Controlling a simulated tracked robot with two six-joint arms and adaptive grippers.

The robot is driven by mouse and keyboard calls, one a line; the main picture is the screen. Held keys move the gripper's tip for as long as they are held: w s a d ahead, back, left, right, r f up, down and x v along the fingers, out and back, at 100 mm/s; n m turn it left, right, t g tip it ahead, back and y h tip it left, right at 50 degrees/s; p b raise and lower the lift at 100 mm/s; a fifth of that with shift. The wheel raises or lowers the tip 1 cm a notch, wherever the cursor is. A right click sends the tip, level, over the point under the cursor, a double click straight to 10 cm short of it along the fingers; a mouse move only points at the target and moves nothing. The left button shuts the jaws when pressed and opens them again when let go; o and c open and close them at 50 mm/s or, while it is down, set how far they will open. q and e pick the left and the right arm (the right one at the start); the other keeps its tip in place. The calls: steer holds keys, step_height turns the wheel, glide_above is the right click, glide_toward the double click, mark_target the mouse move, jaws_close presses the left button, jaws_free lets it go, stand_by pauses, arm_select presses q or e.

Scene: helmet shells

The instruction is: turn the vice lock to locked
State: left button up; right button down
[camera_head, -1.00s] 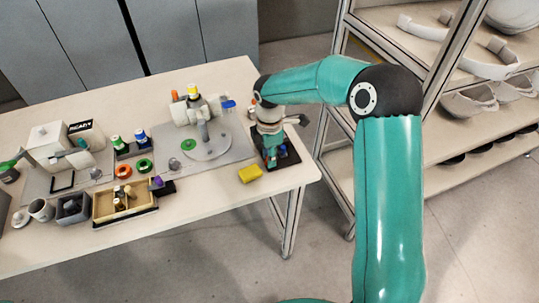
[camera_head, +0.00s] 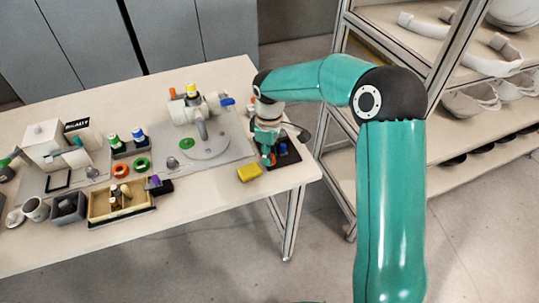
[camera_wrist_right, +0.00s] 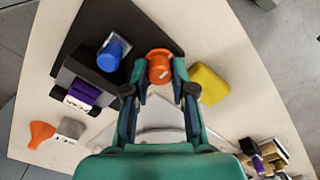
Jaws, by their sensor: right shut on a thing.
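A dark vice-like fixture (camera_head: 289,158) stands at the right end of the table. In the right wrist view its black base (camera_wrist_right: 82,35) carries a blue knob (camera_wrist_right: 112,55) and a dark block with a purple part (camera_wrist_right: 82,93). My right gripper (camera_wrist_right: 158,78) is shut on this orange knob, with one fingertip on each side. In the head view the right gripper (camera_head: 267,157) points down at the fixture and hides part of it. I cannot tell which part is the lock.
A yellow block (camera_head: 249,173) lies close by the right gripper. A grey plate with a white machine (camera_head: 196,108) stands to the left. A tan tray (camera_head: 121,203) and other small parts lie further left. A shelf rack (camera_head: 338,130) stands beyond the table's right edge.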

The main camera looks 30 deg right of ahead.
steer(key=m+b, duration=0.1)
steer(key=m, duration=0.3)
steer(key=shift+w+m, duration=0.1)
steer(key=shift+m, duration=0.3)
steer(key=shift+d+r+m+b, duration=0.1)
steer(key=shift+m+b, duration=0.3)
steer(key=shift+m, duration=1.8)
steer(key=c, duration=1)
jaws_free()
steer(key=shift+o, duration=0.2)
